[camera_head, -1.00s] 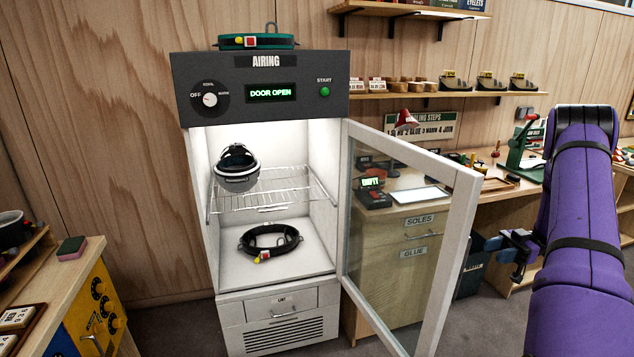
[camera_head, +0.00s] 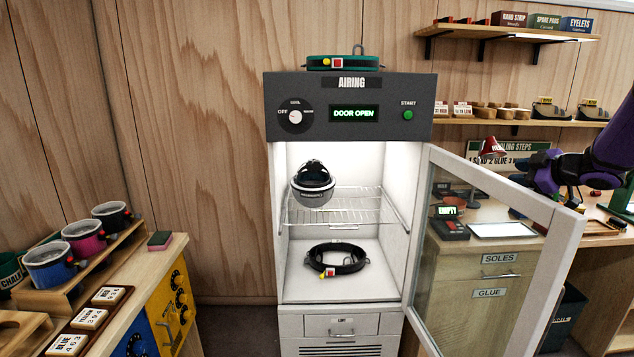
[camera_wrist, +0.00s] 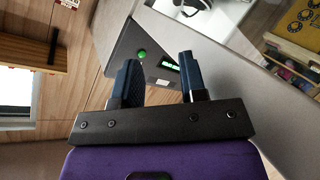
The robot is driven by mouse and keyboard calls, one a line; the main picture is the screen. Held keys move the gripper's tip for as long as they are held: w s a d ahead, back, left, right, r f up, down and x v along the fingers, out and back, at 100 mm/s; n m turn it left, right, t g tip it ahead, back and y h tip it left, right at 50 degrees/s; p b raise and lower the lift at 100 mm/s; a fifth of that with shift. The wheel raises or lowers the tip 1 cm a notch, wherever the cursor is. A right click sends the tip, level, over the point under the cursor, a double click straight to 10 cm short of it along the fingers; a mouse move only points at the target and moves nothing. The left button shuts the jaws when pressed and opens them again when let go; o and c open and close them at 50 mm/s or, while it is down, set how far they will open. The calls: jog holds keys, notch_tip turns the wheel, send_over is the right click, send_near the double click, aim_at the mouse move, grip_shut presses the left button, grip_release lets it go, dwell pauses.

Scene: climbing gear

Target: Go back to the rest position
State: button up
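My gripper (camera_wrist: 160,82) shows in the wrist view with its two dark fingers apart and nothing between them. In the head view my purple arm comes in at the right edge, and my gripper (camera_head: 527,182) is beyond the open cabinet door, clear of the cabinet. The airing cabinet (camera_head: 350,107) has its glass door (camera_head: 490,225) open to the right, and its display reads DOOR OPEN. A dark and grey helmet (camera_head: 312,186) sits on the wire shelf (camera_head: 345,207). A black ring-shaped harness or belt (camera_head: 337,258) lies on the cabinet floor.
A green belt (camera_head: 343,62) lies on top of the cabinet. At left, a wooden bench holds several coloured pots (camera_head: 84,238) and a sponge (camera_head: 160,241). At right stand a workbench with drawers (camera_head: 500,275) and wall shelves (camera_head: 510,32). The open door juts forward.

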jog(key=s+a+r+m+h, duration=0.1)
jog(key=r, duration=0.2)
jog(key=s+a+r+m+h, duration=0.1)
jog(key=a+r+m+h, duration=0.1)
jog(key=r, duration=0.1)
jog(key=s+a+r+m+t+h, duration=0.1)
jog(key=s+a+r+h, duration=0.1)
jog(key=r, duration=0.1)
jog(key=shift+r+m, duration=0.15)
jog(key=shift+m, duration=0.25)
jog(key=s+a+r+m+g+h, duration=0.1)
jog(key=s+a+m+g, duration=0.15)
jog(key=s+a, duration=0.55)
jog(key=s+a+m+g+h, duration=0.1)
jog(key=s+a+m+g, duration=0.2)
jog(key=s, duration=0.8)
jog(key=s+a+f+m+g+y, duration=0.1)
jog(key=s+a+f, duration=0.1)
jog(key=s+a, duration=0.2)
jog(key=s+a+f+m+g+y, duration=0.1)
jog(key=s+a+f+g+y, duration=0.1)
jog(key=s, duration=0.9)
jog(key=a+f, duration=0.1)
jog(key=a, duration=0.1)
jog(key=shift+s+a+f, duration=0.15)
jog(key=shift+a+f, duration=0.2)
